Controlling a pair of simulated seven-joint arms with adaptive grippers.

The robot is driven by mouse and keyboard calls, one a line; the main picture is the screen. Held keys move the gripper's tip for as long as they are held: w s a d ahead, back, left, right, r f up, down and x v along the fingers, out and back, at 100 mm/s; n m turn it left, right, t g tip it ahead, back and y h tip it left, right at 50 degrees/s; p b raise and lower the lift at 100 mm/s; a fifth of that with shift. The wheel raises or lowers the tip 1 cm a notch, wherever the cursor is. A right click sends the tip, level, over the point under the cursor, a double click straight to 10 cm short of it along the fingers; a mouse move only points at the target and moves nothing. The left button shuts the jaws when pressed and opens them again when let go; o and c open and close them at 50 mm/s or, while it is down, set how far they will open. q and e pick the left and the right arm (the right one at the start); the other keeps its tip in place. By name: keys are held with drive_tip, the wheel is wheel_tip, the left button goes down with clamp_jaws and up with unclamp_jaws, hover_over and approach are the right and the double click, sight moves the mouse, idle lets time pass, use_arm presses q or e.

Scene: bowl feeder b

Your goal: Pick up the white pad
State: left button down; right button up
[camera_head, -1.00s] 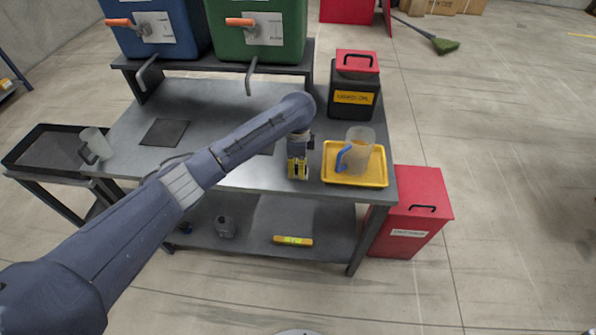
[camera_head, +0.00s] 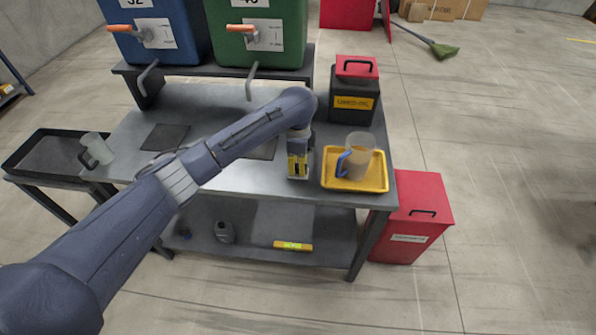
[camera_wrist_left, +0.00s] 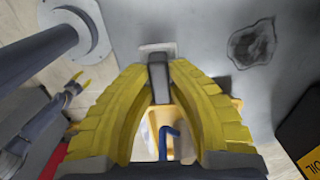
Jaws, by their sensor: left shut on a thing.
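My left gripper (camera_head: 299,178) is at the front part of the grey workbench, just left of the yellow tray. In the left wrist view its two yellow fingers (camera_wrist_left: 165,68) close in around a dark grey piece. A small whitish pad (camera_wrist_left: 157,47) shows at the fingertips, against the grey bench top, and the gripper is shut on it. The fingers hide part of the pad. In the head view I cannot make out the pad, as the gripper covers that spot. My right gripper is not in view.
The yellow tray (camera_head: 374,183) holds a clear jug (camera_head: 360,155) with a blue handle. A black can (camera_head: 352,106) with a red lid stands behind it. A dark stain (camera_wrist_left: 252,43) marks the bench top. Blue (camera_head: 158,30) and green (camera_head: 260,35) containers stand at the back.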

use_arm(q)
wheel_tip(320, 180, up, 17)
idle(0.4)
drive_tip(key=c, duration=2)
unclamp_jaws()
clamp_jaws()
